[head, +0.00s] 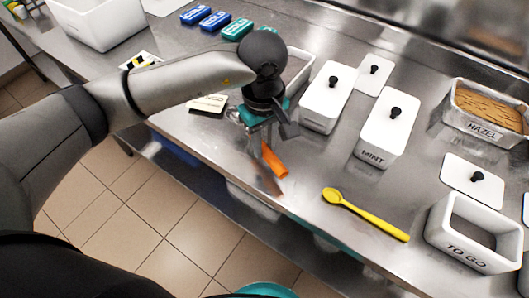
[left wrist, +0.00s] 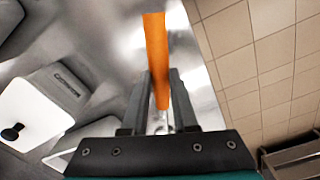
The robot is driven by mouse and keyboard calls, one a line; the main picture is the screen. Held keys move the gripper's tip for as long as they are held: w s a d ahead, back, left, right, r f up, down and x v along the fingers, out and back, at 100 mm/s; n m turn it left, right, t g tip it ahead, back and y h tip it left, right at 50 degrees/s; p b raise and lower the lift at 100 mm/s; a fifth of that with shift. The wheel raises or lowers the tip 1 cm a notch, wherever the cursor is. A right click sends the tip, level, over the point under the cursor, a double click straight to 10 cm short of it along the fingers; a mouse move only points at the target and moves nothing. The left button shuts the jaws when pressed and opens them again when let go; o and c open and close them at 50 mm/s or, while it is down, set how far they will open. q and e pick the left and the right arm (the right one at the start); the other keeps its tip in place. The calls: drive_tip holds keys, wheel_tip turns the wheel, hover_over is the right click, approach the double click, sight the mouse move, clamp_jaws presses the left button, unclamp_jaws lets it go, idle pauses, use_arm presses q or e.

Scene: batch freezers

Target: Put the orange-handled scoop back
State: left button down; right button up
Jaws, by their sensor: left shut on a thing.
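The orange-handled scoop (head: 274,160) hangs from my left gripper (head: 266,134) near the front edge of the steel counter. Its orange handle points down and toward the front in the head view. In the left wrist view the orange handle (left wrist: 155,60) stands between the two dark fingers of my left gripper (left wrist: 159,85), which is shut on it. The scoop's head is hidden or too small to make out. My right gripper is in neither view.
White lidded tubs, one marked MINT (head: 385,130), stand right of the gripper. A yellow spoon (head: 365,214) lies near the front edge. An open TO GO tub (head: 465,262) and a HAZEL tub (head: 455,117) are at the right. Blue and green COLD packs (head: 213,21) lie behind.

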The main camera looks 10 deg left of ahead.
sight(265, 147)
use_arm(q)
drive_tip(key=shift+f, duration=1.9)
drive_tip(key=shift+f+b, duration=0.1)
drive_tip(key=shift+b, duration=0.2)
drive_tip(key=c, duration=1.2)
unclamp_jaws()
drive_tip(key=shift+f, duration=0.1)
drive_tip(key=o, duration=0.5)
drive_tip(key=shift+r, duration=0.6)
wheel_tip(265, 147, up, 11)
drive_tip(key=shift+s+a+r+p, duration=0.1)
drive_tip(key=shift+r+p, duration=0.05)
drive_tip(key=shift+p, duration=0.5)
